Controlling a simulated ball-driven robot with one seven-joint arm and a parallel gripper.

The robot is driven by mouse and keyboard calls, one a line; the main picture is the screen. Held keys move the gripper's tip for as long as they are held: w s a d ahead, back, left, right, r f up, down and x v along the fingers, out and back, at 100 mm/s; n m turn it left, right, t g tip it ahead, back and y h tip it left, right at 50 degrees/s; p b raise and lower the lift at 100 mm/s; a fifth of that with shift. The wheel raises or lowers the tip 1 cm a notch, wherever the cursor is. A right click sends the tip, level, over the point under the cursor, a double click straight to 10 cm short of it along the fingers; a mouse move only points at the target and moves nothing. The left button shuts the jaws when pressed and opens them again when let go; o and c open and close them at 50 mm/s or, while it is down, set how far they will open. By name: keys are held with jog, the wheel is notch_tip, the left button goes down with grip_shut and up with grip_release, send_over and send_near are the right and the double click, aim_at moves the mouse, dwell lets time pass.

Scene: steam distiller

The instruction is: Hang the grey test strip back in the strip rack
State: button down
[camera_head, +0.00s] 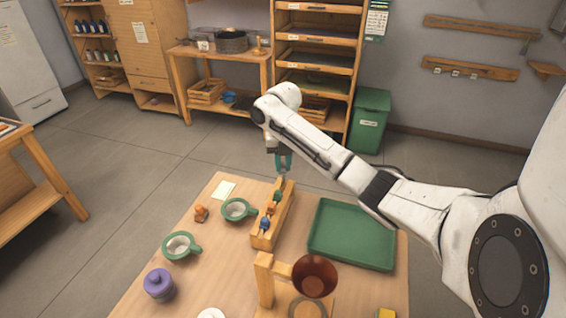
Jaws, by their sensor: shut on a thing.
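My gripper (283,170) points down above the far end of a wooden rack (262,240) on the table. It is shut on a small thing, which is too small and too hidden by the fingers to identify. The rack is a narrow block running away from me, with several small blue, orange and green pieces in it. I cannot tell whether it is the strip rack. I cannot make out the grey test strip for certain. Whether the gripper touches the rack's far end is unclear.
A green tray (352,262) lies right of the rack. Two green-rimmed cups (181,246) (238,209), an orange piece (201,213) and a purple jar (159,285) stand left. A wooden stand (265,283) with a brown bowl (315,276) is in front. Shelves and a green bin (369,122) stand behind.

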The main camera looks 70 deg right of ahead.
aim_at(283, 175)
jog(key=shift+f, duration=0.3)
dwell(0.4)
jog(key=shift+f+b, duration=0.35)
jog(key=shift+f+b, duration=0.6)
jog(key=shift+f, duration=0.35)
jog(key=shift+f, duration=0.35)
jog(key=shift+f+b, duration=0.6)
jog(key=shift+f, duration=0.15)
jog(key=c, duration=0.9)
grip_release()
jog(key=shift+r, duration=0.1)
